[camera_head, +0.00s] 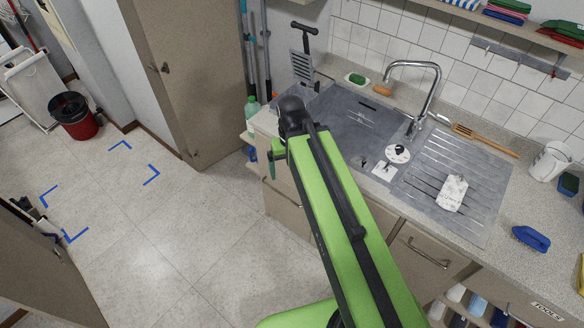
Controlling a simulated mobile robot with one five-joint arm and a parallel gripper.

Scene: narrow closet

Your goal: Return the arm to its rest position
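My green arm (335,215) reaches up from the bottom of the picture toward the left end of the sink counter. A black rounded joint (292,112) is at its far end. A small green piece of mine (278,151) shows just below that joint. I cannot make out gripper fingers; they seem hidden behind the arm. No object is seen held.
The counter (490,215) holds a grey sink (352,118), a tap (421,90), a white block (453,193) and a blue brush (531,238). A green bottle (252,107) stands left.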

